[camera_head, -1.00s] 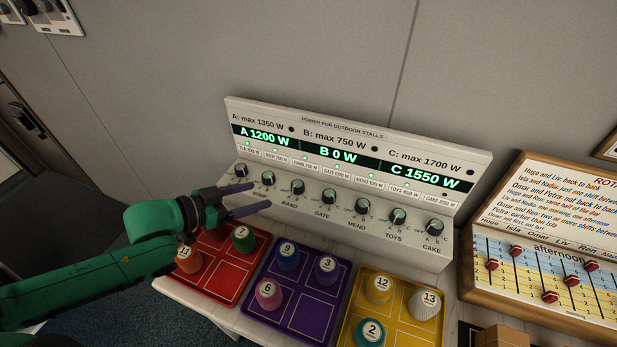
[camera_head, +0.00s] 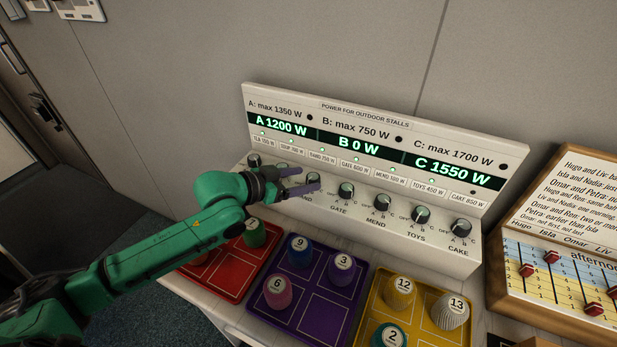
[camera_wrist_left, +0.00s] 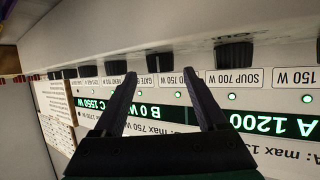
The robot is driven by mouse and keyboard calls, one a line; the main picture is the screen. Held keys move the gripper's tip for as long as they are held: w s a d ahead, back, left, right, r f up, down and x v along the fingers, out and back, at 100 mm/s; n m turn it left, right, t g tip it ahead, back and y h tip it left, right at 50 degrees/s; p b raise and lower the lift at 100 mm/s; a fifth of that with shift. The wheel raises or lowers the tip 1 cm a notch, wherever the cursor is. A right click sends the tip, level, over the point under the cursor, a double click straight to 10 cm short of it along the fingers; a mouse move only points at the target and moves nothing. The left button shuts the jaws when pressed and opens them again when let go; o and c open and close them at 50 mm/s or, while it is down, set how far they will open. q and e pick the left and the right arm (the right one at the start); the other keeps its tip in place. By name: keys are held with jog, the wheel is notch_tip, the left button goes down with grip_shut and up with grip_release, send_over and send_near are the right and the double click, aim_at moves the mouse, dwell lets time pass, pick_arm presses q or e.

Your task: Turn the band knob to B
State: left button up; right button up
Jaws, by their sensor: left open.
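The white power panel (camera_head: 365,170) carries a row of black knobs above their labels. The band knob (camera_head: 312,178), third from the left, is partly covered by my left gripper (camera_head: 311,179) in the head view; its pointer setting cannot be read. My left gripper is open, its fingers reaching toward that knob with nothing held. I cannot tell whether a finger touches the knob. The displays read A 1200 W, B 0 W, C 1550 W.
The gate knob (camera_head: 346,188) is close to the right of my fingertips, and the soup knob (camera_head: 281,167) is close to the left. Red (camera_head: 213,283), purple (camera_head: 318,303) and yellow (camera_head: 425,345) trays with numbered pegs lie in front. A rota board (camera_head: 497,285) stands at right.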

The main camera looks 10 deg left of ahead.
aim_at(313, 180)
pick_arm(q)
jog(key=x, duration=0.2)
jog(key=shift+w+d+f, duration=0.1)
jog(key=shift+w, duration=0.15)
grip_shut()
jog(key=shift+s, duration=0.1)
